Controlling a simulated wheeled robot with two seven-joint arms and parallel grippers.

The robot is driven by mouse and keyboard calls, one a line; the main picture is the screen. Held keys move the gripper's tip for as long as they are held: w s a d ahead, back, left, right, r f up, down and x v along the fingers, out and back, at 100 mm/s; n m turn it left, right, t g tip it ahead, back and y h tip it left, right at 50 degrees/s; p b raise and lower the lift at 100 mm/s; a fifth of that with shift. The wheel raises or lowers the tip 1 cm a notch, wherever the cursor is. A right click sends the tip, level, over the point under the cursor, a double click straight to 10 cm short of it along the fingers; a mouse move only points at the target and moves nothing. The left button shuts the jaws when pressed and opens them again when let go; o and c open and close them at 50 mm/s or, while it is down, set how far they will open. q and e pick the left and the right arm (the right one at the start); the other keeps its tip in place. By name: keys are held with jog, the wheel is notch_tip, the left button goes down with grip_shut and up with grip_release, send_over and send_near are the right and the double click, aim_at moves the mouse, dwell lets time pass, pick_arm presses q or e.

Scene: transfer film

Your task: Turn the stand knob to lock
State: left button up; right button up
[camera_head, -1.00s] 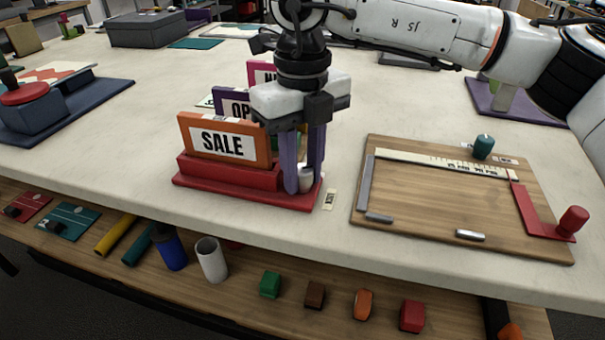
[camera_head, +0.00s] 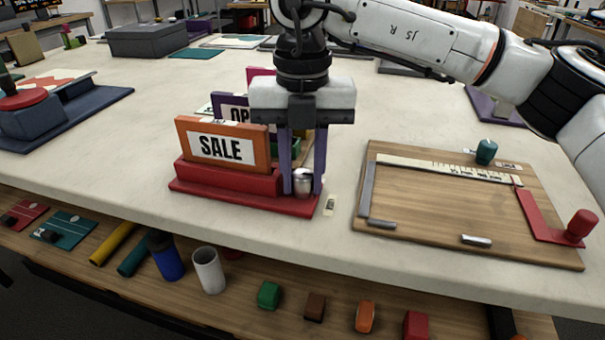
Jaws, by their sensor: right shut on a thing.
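The red sign stand (camera_head: 228,178) sits near the table's front edge and holds an orange SALE sign (camera_head: 222,144) upright. A purple sign (camera_head: 231,103) and a pink sign stand behind it, partly hidden by my right gripper. The silver stand knob (camera_head: 303,183) is at the right end of the red base. My right gripper (camera_head: 303,190) points straight down with its purple fingers on both sides of the knob, shut on it. My left gripper is not in view.
A wooden board (camera_head: 450,215) with a ruler, a red bracket and a teal knob (camera_head: 486,151) lies to the right. A navy fixture with a red disc (camera_head: 22,99) is at the far left. A lower shelf holds several small coloured objects.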

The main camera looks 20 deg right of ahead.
dwell(0.3)
jog(key=o, duration=1)
jog(key=shift+d, duration=0.1)
jog(key=shift+o, duration=0.2)
